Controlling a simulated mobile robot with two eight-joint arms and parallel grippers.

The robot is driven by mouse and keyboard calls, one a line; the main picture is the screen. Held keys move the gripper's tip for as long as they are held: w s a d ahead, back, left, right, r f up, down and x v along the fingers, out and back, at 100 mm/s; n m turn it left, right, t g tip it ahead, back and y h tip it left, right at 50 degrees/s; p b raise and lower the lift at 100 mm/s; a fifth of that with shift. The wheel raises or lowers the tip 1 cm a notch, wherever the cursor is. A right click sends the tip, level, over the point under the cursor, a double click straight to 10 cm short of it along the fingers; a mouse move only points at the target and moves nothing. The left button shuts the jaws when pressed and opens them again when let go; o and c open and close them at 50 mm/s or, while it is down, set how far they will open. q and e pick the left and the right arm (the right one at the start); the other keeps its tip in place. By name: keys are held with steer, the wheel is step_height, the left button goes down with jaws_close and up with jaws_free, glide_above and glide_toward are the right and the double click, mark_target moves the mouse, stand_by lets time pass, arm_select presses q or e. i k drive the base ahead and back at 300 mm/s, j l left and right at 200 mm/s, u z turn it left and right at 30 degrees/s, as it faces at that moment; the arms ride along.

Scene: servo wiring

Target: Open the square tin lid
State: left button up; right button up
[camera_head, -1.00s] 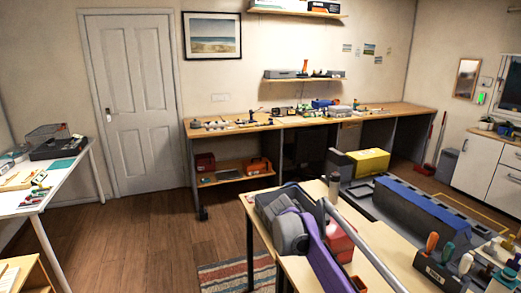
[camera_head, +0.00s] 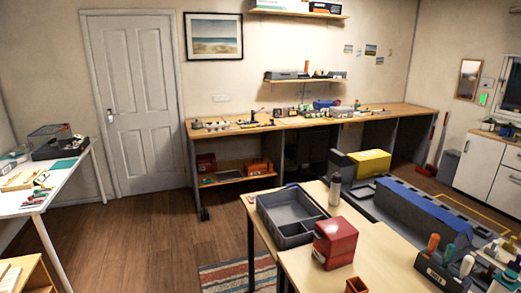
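A red, box-shaped container (camera_head: 335,244) stands upright on the light wooden table (camera_head: 395,250) in the lower middle. It is the only thing in view that looks like the square tin. Its top looks covered, but I cannot make out a separate lid edge at this size.
A grey divided tray (camera_head: 287,237) sits just left of the red box. A grey bottle (camera_head: 334,190) stands behind it. A rack of coloured-handled tools (camera_head: 440,272) is at the right. A small orange-brown object (camera_head: 357,286) lies at the bottom edge.

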mark_target(335, 236)
steer(key=i+j, duration=0.3)
steer(key=i, duration=0.2)
steer(key=i+j+z, duration=0.1)
steer(key=i+j, duration=0.25)
steer(key=i, duration=0.2)
